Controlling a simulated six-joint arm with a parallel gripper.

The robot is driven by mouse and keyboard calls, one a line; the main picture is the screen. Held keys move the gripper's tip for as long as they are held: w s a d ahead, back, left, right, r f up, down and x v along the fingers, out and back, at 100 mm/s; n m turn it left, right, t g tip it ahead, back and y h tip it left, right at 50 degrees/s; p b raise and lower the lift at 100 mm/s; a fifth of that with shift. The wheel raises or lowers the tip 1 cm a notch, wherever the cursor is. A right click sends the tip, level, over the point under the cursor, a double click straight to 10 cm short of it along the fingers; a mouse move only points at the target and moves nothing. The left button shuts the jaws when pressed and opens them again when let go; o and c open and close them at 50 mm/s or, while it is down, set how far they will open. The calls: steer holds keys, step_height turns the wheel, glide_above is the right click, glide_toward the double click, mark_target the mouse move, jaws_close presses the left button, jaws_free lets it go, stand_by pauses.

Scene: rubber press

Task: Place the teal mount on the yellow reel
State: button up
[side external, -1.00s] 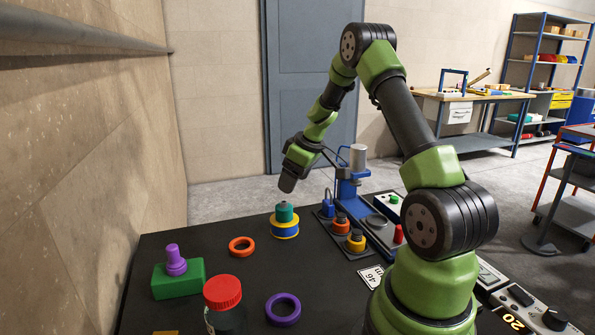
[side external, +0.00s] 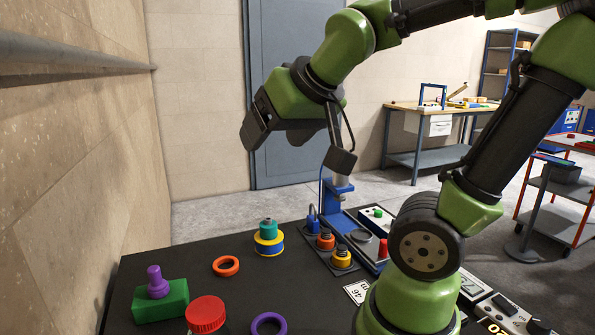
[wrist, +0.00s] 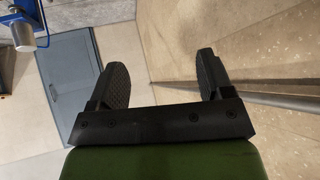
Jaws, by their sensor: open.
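The teal mount (side external: 268,229), a short cylinder with a small knob on top, sits upright on the yellow reel (side external: 268,249). The reel is yellow with a blue band and stands on the black table. My gripper (side external: 276,143) is in the air, high above the table and well clear of the mount. Its jaws are open and empty. In the wrist view my gripper (wrist: 163,78) shows two dark fingers wide apart with nothing between them. The mount and reel do not show in the wrist view.
An orange ring (side external: 226,266), a green block (side external: 160,301) with a purple peg (side external: 157,282), a red-lidded jar (side external: 206,315) and a purple ring (side external: 258,326) lie to the left. A blue press (side external: 335,200) stands to the right. A wall (side external: 80,150) runs along the left.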

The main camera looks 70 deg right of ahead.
steer(key=s+a+f+n+g+y, duration=0.1)
steer(key=s+a+f+y, duration=0.1)
steer(key=s+a+y, duration=0.2)
steer(key=s+a, duration=0.2)
steer(key=a, duration=0.1)
steer(key=shift+a+f+n+y, duration=0.2)
steer(key=shift+a+n+y, duration=0.1)
steer(key=shift+a+y, duration=0.1)
steer(key=shift+s, duration=0.1)
stand_by(0.4)
